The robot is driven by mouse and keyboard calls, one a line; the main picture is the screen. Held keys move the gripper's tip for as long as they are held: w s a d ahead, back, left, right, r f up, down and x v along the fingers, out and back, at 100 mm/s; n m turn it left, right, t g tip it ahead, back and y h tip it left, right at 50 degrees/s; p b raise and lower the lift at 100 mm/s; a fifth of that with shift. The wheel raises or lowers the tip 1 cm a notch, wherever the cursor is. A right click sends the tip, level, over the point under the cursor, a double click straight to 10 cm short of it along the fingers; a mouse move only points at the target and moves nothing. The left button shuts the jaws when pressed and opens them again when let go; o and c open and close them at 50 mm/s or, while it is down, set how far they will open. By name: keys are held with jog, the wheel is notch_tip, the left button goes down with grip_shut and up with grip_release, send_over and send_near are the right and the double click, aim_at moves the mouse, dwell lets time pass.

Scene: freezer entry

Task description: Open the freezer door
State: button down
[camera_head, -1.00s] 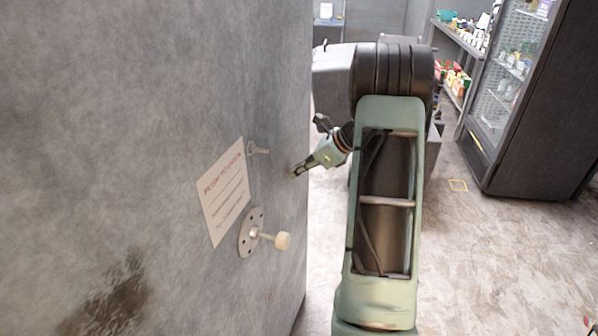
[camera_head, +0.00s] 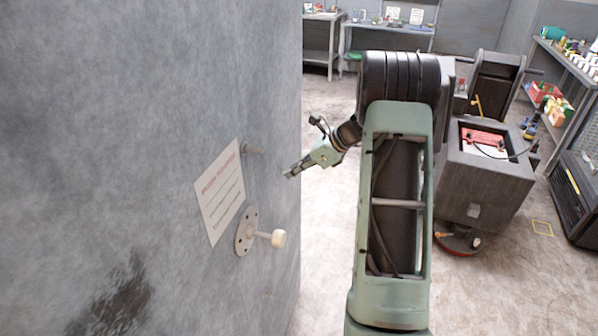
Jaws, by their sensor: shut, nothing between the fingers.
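The freezer door (camera_head: 150,120) is a large grey panel filling the left of the head view. It carries a paper sign (camera_head: 220,192) and a round metal plate with a white-knobbed handle (camera_head: 278,238) sticking out to the right. My gripper (camera_head: 288,174) is shut and empty. It points left toward the door's right edge, above and right of the knob, apart from the knob. Whether its tips touch the door edge cannot be told.
A grey cart-like unit (camera_head: 484,185) with a red item on top stands right of my arm. Shelving with goods (camera_head: 565,85) stands at the far right, and a dark cabinet (camera_head: 580,195) below it. Tables (camera_head: 385,38) line the back. Pale floor is clear between door and arm.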

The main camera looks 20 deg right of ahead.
jog(key=shift+w+a, duration=0.9)
jog(key=shift+s+d, duration=0.35)
jog(key=shift+d, duration=0.1)
jog(key=d+f+b+v, duration=0.1)
jog(key=v, duration=1.1)
jog(key=shift+d+f, duration=0.15)
jog(key=shift+d, duration=0.2)
jog(key=shift+s, duration=0.1)
